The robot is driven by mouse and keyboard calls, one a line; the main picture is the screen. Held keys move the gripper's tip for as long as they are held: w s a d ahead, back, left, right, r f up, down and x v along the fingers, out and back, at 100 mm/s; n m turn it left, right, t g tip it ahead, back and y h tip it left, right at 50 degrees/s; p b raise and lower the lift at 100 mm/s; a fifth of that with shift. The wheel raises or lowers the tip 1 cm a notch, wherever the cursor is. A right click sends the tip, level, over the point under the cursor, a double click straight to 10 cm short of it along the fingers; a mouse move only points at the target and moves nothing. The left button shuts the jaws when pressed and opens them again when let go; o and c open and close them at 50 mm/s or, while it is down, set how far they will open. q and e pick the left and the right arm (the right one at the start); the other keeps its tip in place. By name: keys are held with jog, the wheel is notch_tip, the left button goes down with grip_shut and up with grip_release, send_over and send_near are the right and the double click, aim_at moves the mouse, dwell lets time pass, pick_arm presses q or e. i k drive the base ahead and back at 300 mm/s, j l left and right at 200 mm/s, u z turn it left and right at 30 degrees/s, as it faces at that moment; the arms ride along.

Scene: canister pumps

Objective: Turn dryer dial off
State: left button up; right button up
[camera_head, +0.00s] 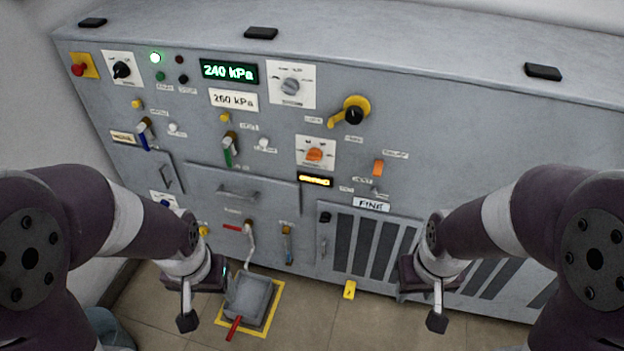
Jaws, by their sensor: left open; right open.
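Several dials sit on the grey panel (225,120). A black knob (121,70) is on a white plate at upper left. A grey knob (291,86) is on a white plate at upper middle. An orange knob (314,155) sits lower, above a small amber display (315,181). The small labels are too blurred to tell which is the dryer dial. My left gripper (188,314) is open and low in front of the panel, near the floor pedal. My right gripper (437,316) is open in front of the lower vents. Both appear empty and apart from the dials.
A black-centred yellow handle (352,112) and an orange switch (378,167) are right of the dials. A green display (229,71) reads 240 kPa. A drawer handle (238,193) and several levers stick out. A pedal (250,297) stands on the floor. Space before the upper panel is clear.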

aim_at(314, 155)
jog(key=k+l, duration=0.25)
jog(key=k, duration=0.15)
jog(key=k+l, duration=0.25)
jog(key=k, duration=0.15)
